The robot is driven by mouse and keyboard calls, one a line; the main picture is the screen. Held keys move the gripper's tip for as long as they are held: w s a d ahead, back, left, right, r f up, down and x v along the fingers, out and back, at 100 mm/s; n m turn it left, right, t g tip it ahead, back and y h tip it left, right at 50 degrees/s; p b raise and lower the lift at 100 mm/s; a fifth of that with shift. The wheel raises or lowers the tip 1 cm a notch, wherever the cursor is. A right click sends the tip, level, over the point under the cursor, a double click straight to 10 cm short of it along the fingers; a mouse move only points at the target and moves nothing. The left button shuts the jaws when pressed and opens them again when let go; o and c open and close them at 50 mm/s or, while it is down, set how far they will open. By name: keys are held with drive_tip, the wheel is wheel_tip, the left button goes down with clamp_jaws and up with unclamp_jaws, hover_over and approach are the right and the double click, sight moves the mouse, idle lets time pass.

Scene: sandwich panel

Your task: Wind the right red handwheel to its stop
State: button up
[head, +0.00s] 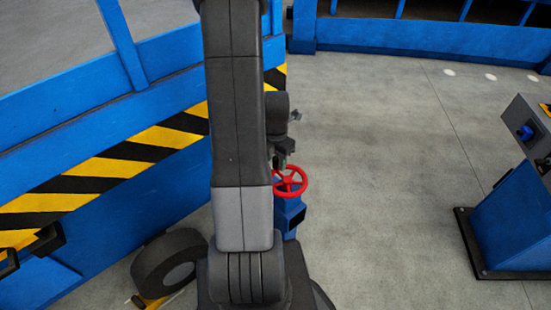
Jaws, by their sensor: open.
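One red handwheel (290,182) with spokes shows just right of my arm, on top of a blue post (293,212). Its left edge lies close to my arm in the picture. My gripper (285,160) is open and appears just above and behind the wheel in the picture, partly hidden by my arm. I cannot tell whether its fingers touch the rim. No second red handwheel is visible.
A blue wall with a yellow and black striped band (110,168) runs along the left. A black tyre (170,264) lies at its foot. A blue console (515,215) stands at the right. The grey floor (400,170) between is clear.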

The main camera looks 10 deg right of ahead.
clamp_jaws()
drive_tip(key=shift+w+d+m, duration=0.1)
drive_tip(key=shift+d+m, duration=0.05)
drive_tip(key=shift+m, duration=0.15)
